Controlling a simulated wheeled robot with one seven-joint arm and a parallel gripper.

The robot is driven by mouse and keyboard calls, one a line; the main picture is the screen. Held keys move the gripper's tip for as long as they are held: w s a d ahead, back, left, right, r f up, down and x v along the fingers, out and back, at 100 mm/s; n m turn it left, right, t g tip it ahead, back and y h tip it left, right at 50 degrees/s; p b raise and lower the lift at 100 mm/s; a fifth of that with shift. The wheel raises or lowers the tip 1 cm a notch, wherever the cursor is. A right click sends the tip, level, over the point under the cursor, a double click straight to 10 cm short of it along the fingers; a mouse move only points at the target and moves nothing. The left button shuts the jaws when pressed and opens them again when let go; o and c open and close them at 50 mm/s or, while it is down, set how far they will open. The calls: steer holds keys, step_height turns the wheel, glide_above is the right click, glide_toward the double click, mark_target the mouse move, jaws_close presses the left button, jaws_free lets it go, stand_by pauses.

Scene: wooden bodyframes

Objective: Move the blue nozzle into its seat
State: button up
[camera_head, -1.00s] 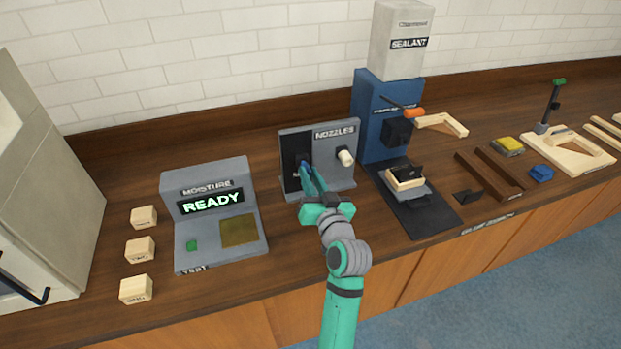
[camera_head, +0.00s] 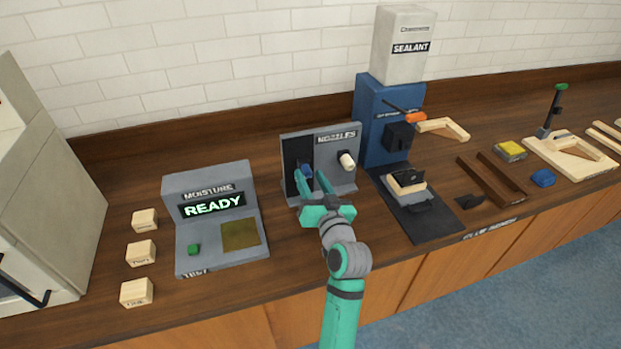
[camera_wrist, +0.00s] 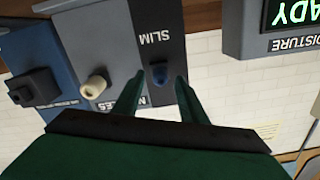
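The blue nozzle (camera_head: 307,171) sits on the dark left panel of the grey NOZZLES rack (camera_head: 345,183). In the wrist view the blue nozzle (camera_wrist: 159,73) is beside the SLIM label. A cream nozzle (camera_head: 346,160) is on the rack's right panel; it also shows in the wrist view (camera_wrist: 95,87). My gripper (camera_head: 311,180) is in front of the rack with its fingers spread apart. In the wrist view my gripper (camera_wrist: 156,92) has one fingertip on each side of the blue nozzle, with gaps showing. I cannot tell which place is the nozzle's seat.
The blue sealant dispenser (camera_head: 372,125) with a dark outlet block (camera_head: 398,137) stands right of the rack. A clamped wooden frame (camera_head: 405,188) lies on a dark mat below it. The grey moisture tester (camera_head: 233,180) reads READY at left. Several wooden blocks stand farther left.

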steer(key=v, duration=1)
steer(key=shift+s, duration=0.15)
stand_by(0.5)
